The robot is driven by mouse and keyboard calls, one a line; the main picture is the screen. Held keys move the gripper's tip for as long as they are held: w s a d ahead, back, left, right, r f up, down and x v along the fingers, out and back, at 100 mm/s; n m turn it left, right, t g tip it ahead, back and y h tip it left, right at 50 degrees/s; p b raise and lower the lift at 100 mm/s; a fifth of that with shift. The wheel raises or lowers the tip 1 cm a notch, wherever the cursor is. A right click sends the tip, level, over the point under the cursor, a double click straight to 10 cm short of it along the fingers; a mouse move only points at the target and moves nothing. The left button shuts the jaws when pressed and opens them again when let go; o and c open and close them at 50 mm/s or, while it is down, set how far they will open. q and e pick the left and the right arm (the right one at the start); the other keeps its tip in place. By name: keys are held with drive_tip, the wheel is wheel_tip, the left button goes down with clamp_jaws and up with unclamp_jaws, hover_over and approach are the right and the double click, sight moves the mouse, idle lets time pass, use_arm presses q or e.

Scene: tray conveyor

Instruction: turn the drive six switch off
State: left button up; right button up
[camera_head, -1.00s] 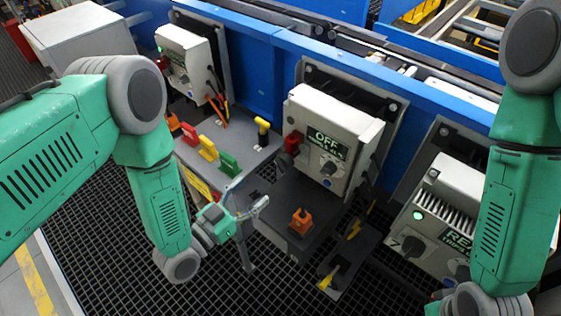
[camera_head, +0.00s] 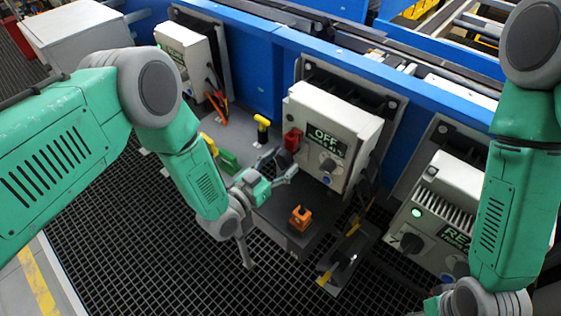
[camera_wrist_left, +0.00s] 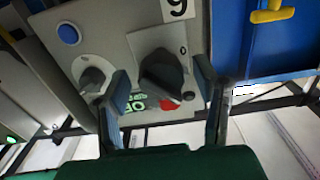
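The light grey switch box (camera_head: 305,118) with a green OFF sign stands in the middle of the head view. In the left wrist view, a large black knob (camera_wrist_left: 163,75) sits on the grey panel beside a tag (camera_wrist_left: 178,8) that reads like a 9 or an inverted 6. My left gripper (camera_head: 284,164) is open at the box's left front. In the wrist view its fingers (camera_wrist_left: 165,92) stand on either side of the knob, with gaps. Contact is not visible. My right gripper is mostly cut off at the bottom right.
An orange block (camera_head: 300,218) sits on a dark ledge below the box. Another grey box (camera_head: 448,190) with a lit green lamp stands to the right.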

use_arm(q)
drive_tip(key=c, duration=0.8)
drive_tip(key=shift+n, duration=0.3)
drive_tip(key=n+b, duration=0.2)
drive_tip(key=n, duration=0.2)
drive_tip(key=shift+f, duration=0.1)
drive_tip(key=shift+n+b, duration=1.15)
drive_tip(key=shift+n, duration=1.35)
drive_tip(key=shift+s, duration=0.1)
drive_tip(key=o, duration=1.1)
